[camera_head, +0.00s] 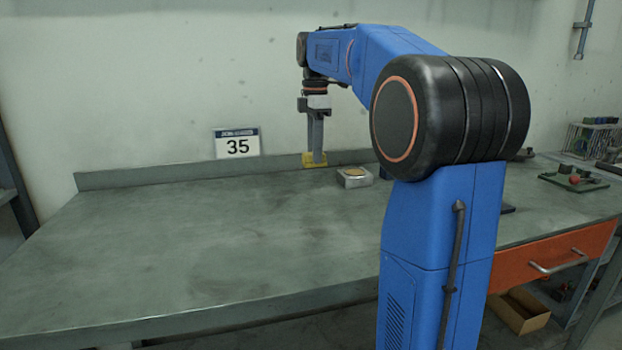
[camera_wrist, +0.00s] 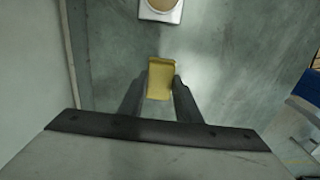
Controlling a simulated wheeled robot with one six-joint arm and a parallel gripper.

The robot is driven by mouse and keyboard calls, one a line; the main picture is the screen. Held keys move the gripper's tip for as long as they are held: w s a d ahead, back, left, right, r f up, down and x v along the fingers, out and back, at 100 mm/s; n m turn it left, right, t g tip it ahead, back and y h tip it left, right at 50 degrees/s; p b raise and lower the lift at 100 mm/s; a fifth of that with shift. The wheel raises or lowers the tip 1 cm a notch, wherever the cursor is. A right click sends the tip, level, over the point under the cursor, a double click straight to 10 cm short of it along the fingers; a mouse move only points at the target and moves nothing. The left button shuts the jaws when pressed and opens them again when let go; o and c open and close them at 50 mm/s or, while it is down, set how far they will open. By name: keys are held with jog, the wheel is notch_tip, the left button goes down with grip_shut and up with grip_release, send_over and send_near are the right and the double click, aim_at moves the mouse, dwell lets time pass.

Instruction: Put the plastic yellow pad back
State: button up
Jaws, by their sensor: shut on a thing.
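The yellow pad (camera_head: 309,160) is between the fingers of my gripper (camera_head: 316,157), near the back edge of the workbench. In the wrist view the yellow pad (camera_wrist: 160,79) sits between the two fingertips of my gripper (camera_wrist: 160,88), which are shut on it. The fingers point down. I cannot tell for sure whether the pad touches the bench top. A small metal block with a round yellowish top (camera_head: 354,177) stands to the right of the pad in the head view. It also shows at the top edge of the wrist view (camera_wrist: 160,12), partly cut off.
The grey workbench (camera_head: 200,230) is clear at left and front. A low back ledge (camera_head: 130,179) runs along the wall, with a "35" sign (camera_head: 237,143) behind it. A tray with small parts (camera_head: 573,180) lies at far right. An orange drawer (camera_head: 555,258) is below. My arm hides part of the bench.

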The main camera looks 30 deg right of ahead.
jog(key=shift+f, duration=3.65)
jog(key=o, duration=1)
jog(key=shift+f, duration=0.1)
notch_tip(320, 180, up, 12)
jog(key=shift+r, duration=0.15)
jog(key=shift+s, duration=0.1)
